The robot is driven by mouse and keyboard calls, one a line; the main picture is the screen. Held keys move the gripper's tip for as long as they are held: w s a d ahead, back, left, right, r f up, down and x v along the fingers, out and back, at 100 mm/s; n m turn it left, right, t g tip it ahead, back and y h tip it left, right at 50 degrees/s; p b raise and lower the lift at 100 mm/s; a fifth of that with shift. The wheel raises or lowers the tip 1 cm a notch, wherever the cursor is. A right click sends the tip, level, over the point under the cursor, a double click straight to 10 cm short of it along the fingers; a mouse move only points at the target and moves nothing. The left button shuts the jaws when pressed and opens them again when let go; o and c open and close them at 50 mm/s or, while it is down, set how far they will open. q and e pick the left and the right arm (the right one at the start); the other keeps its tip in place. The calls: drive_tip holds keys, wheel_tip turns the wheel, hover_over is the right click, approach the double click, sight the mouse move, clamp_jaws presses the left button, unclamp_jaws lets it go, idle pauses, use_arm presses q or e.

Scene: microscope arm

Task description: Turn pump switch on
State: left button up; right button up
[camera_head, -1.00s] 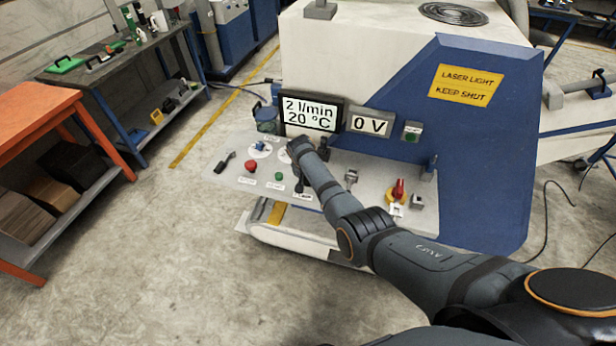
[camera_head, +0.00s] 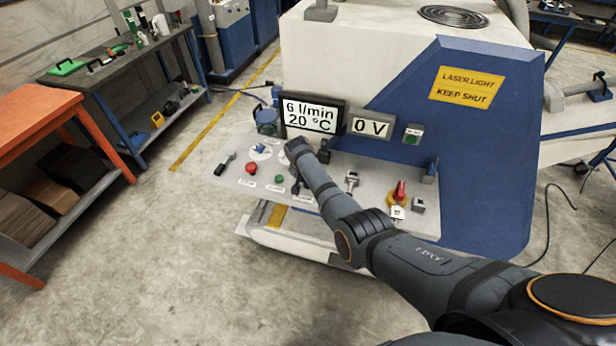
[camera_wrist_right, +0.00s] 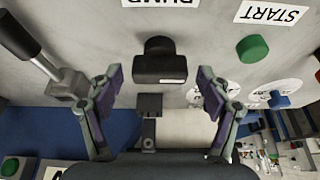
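The pump switch (camera_wrist_right: 158,62) is a black knob with a small white mark, below an upside-down PUMP label (camera_wrist_right: 160,3) in the right wrist view. My right gripper (camera_wrist_right: 158,76) is open, with one finger on each side of the switch and visible gaps between. In the head view my right arm reaches over the control panel (camera_head: 235,178), and its hand largely hides the switch. The flow display (camera_head: 311,115) reads 6 l/min and 20 °C. My left gripper is out of view.
The panel also carries a red button (camera_head: 251,168), a green START button (camera_wrist_right: 252,48), a blue valve handle (camera_wrist_right: 278,99), a lever switch (camera_head: 352,181) and a red-and-yellow rotary switch (camera_head: 398,194). A voltage display (camera_head: 371,125) reads 0 V. The floor left of the panel is clear.

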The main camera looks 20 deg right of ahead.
drive_tip(key=v, duration=1.2)
idle(0.3)
